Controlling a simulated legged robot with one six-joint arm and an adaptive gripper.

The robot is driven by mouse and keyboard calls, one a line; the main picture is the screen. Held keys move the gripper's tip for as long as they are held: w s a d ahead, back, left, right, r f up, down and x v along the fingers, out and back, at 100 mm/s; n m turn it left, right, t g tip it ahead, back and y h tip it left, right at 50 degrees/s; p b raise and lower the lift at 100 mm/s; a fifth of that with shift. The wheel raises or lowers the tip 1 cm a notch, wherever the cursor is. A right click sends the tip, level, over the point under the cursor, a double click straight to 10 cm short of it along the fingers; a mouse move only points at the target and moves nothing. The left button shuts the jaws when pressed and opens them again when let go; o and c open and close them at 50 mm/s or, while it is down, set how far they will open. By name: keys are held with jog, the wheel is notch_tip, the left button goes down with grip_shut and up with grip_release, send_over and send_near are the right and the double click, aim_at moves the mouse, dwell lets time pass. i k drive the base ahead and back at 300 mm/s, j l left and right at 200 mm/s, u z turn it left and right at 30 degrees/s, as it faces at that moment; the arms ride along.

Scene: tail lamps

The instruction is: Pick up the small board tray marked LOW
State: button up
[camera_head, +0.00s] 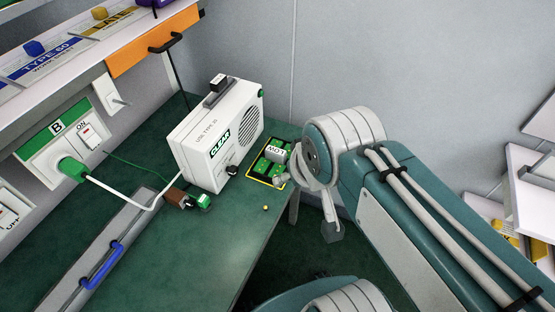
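A small dark tray with a yellow edge and green boards (257,178) is at the right end of the green bench, beside the white CLEAR box. A white label on it reads LOW upside down. My gripper (281,181) is at the tray's right side, with its pale finger parts overlapping the tray's near right edge. My arm hides the tray's right part. I cannot tell whether the fingers touch the tray, or whether they are open or shut.
The white CLEAR box (221,130) stands just left of the tray. A tiny yellow ball (265,208) is near the bench's right edge. A shelf (85,70) overhangs at upper left.

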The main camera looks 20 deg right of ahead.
aim_at(272, 161)
jog(key=z, duration=0.25)
jog(key=i+l, duration=0.5)
jog(key=l, duration=0.25)
jog(key=i+l+u, duration=0.1)
jog(key=i+l, duration=0.2)
